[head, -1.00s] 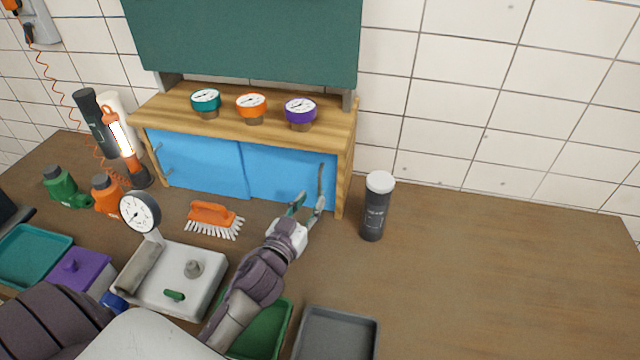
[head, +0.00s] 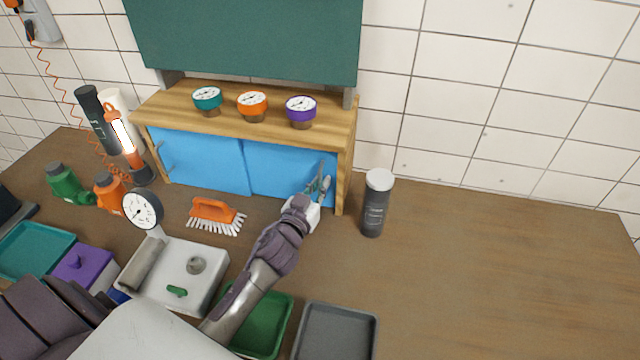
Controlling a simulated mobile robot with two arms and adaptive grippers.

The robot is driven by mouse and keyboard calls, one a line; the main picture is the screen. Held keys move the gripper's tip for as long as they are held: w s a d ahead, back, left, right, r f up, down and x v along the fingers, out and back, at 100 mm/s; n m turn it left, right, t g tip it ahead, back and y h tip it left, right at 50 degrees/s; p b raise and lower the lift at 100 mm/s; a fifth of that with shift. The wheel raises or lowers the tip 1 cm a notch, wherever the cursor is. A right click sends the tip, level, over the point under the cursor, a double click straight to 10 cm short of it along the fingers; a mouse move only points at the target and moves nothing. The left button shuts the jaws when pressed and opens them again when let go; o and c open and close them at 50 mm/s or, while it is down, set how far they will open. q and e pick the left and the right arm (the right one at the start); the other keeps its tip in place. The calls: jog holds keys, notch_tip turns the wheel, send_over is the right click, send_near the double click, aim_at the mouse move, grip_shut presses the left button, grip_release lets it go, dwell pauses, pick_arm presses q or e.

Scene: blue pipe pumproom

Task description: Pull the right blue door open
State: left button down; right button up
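The right blue door (head: 275,169) forms the right half of the wooden cabinet's front and looks closed. My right gripper is not in view.
A dark bottle with a white lid (head: 375,203) stands just right of the cabinet. Three gauges, the purple one (head: 301,110) rightmost, stand on the cabinet top. An orange brush (head: 214,214) lies before the left door. The table's right side is clear.

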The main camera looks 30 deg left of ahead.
aim_at(269, 165)
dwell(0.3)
pick_arm(q)
jog(key=s+a, duration=0.1)
jog(key=a, duration=0.3)
jog(key=s+a+p, duration=0.1)
jog(key=a, duration=0.4)
jog(key=s+a, duration=0.1)
jog(key=a, duration=0.4)
jog(key=shift+s+p, duration=0.35)
jog(key=c, duration=1.3)
grip_release()
jog(key=shift+o, duration=0.2)
jog(key=shift+r, duration=0.15)
notch_tip(269, 165, up, 10)
